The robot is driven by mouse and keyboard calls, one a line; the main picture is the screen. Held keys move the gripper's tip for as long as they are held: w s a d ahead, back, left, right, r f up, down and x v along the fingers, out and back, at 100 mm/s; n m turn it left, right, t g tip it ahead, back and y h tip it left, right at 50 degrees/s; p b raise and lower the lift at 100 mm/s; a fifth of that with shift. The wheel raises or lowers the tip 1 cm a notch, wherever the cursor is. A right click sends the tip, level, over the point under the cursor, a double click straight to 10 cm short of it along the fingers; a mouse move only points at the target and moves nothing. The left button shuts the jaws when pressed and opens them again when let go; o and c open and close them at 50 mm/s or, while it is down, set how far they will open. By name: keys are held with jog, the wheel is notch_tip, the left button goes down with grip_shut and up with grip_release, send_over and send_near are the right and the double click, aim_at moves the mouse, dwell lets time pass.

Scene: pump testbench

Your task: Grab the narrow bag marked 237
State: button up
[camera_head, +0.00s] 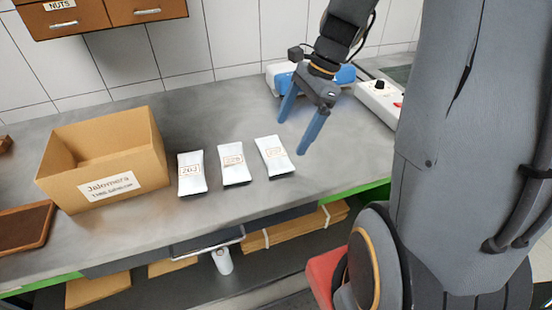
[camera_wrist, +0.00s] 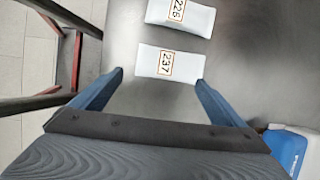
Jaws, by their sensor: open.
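The narrow white bag marked 237 (camera_wrist: 168,63) lies flat on the grey bench. In the wrist view it sits just ahead of and between my open fingers, its 237 label readable. In the head view it is the rightmost bag (camera_head: 274,156) of three, its label too small to read there. My gripper (camera_head: 296,130) is open and empty, to the right of this bag and apart from it. Both blue fingers also show in the wrist view (camera_wrist: 156,90). A second white bag marked 226 (camera_wrist: 181,16) lies beside it, also in the head view (camera_head: 234,164).
A bag marked 202 (camera_head: 191,172) lies left of the others. An open cardboard box (camera_head: 105,160) stands further left, near a brown tray (camera_head: 22,228). A blue device (camera_head: 345,76) and a white control box (camera_head: 380,100) stand behind my gripper. The bench in front of the bags is clear.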

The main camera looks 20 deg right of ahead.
aim_at(278, 155)
jog(key=shift+p+x, duration=0.6)
jog(key=shift+x, duration=3.25)
jog(key=shift+w+a, duration=0.1)
jog(key=shift+w, duration=0.05)
jog(key=shift+c, duration=0.5)
jog(key=shift+r, duration=0.1)
jog(key=c, duration=1.2)
